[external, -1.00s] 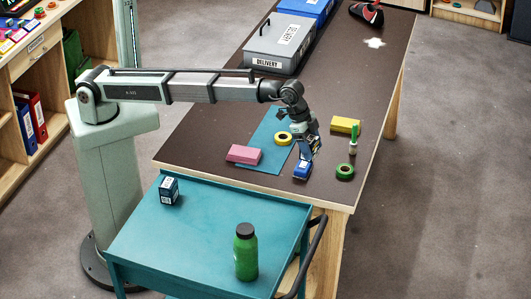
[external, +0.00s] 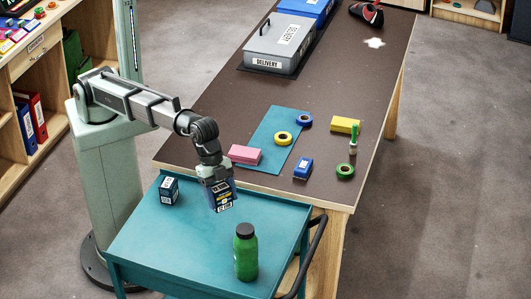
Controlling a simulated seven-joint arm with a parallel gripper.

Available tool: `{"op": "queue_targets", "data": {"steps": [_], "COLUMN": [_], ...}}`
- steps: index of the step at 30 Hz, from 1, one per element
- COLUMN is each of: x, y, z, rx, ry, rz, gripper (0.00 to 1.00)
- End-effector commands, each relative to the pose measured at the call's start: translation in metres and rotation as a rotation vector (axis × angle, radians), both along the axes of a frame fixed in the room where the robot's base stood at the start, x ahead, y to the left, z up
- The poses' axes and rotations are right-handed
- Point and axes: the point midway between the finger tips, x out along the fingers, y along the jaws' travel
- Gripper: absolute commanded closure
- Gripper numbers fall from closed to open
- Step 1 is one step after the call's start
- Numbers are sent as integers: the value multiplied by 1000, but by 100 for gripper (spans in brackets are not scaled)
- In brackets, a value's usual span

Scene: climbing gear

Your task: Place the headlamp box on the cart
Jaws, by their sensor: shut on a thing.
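My gripper (external: 219,184) is shut on a dark blue box with yellow and white print (external: 222,199), which appears to be the headlamp box. The fingers cover its upper part. The box is over the teal cart (external: 150,238), between a small dark box and a green bottle. I cannot tell whether its lower edge touches the cart top or is slightly above it.
On the cart, a small dark blue box (external: 169,191) stands at the back left and a green bottle (external: 246,252) at the front right. The front left is clear. The brown table (external: 225,110) beyond holds a pink block (external: 245,154), a blue stapler-like thing (external: 303,168) and tape rolls.

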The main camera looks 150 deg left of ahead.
Motion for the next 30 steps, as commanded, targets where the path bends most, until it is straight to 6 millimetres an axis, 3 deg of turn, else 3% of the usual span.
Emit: {"op": "queue_targets", "data": {"steps": [1,6,15,22,30], "x": [-3,-13,-53,-101,-119], "y": [-23,-88,-172,-179,-178], "z": [2,6,9,1,-9], "rx": [0,0,0,0,1], "ry": [-1,-1,-2,0,-1], "rz": [-27,-106,-207,-195,-156], "gripper": [68,68,68,68,68]}}
